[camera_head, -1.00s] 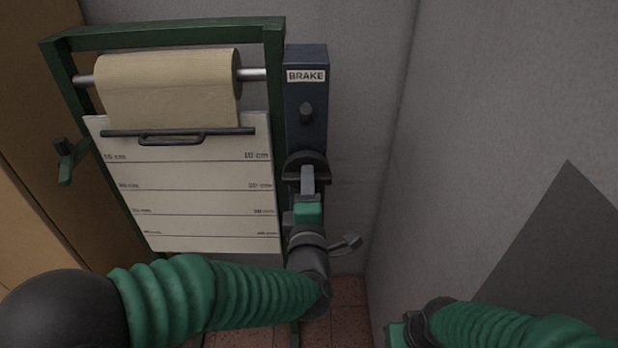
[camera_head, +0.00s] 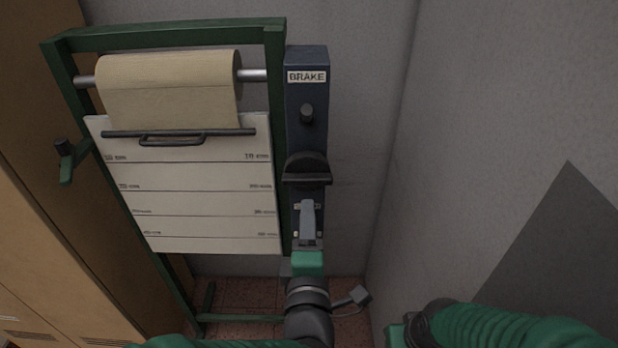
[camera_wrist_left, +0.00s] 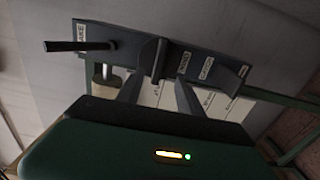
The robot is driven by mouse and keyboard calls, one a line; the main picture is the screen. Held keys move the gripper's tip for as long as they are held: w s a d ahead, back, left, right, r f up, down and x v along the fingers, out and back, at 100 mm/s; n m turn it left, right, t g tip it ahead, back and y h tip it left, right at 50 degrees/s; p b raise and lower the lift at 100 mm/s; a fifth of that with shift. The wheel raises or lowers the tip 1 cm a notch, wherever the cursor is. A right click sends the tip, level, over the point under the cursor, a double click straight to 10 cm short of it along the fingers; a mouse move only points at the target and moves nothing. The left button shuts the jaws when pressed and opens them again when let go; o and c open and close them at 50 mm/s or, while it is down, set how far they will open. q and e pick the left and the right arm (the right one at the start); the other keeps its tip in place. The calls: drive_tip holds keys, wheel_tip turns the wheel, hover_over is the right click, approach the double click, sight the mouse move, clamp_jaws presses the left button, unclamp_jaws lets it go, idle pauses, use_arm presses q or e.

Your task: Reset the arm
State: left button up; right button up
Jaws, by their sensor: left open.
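My left gripper (camera_head: 308,220) is in front of the lower part of the blue brake panel (camera_head: 307,135), below its black half-round part (camera_head: 307,169). My right arm (camera_head: 500,325) comes in at the lower right. Only a green and dark end part of it shows, and its fingers cannot be made out.
A green frame (camera_head: 275,100) left of the panel carries a brown paper roll (camera_head: 168,82) and a white ruled sheet (camera_head: 200,200) behind a black bar (camera_head: 180,132). Wooden cabinets (camera_head: 40,250) stand at the left. A bare grey wall (camera_head: 500,130) bounds the right.

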use_arm(q)
drive_tip(key=shift+w, duration=0.1)
drive_tip(key=a+f+m+g+h, duration=0.1)
drive_tip(key=a+f+m+g, duration=0.2)
drive_tip(key=f+m, duration=0.3)
drive_tip(key=a+f+m+g+h, duration=0.1)
drive_tip(key=a+f+m+g, duration=0.3)
drive_tip(key=f, duration=0.4)
drive_tip(key=s+a+f+m+g+y, duration=0.2)
drive_tip(key=s+a+f+m+g, duration=0.6)
drive_tip(key=s+a, duration=0.5)
drive_tip(key=shift+s+f, duration=0.3)
drive_tip(key=shift+f, duration=0.65)
drive_tip(key=shift+d, duration=0.15)
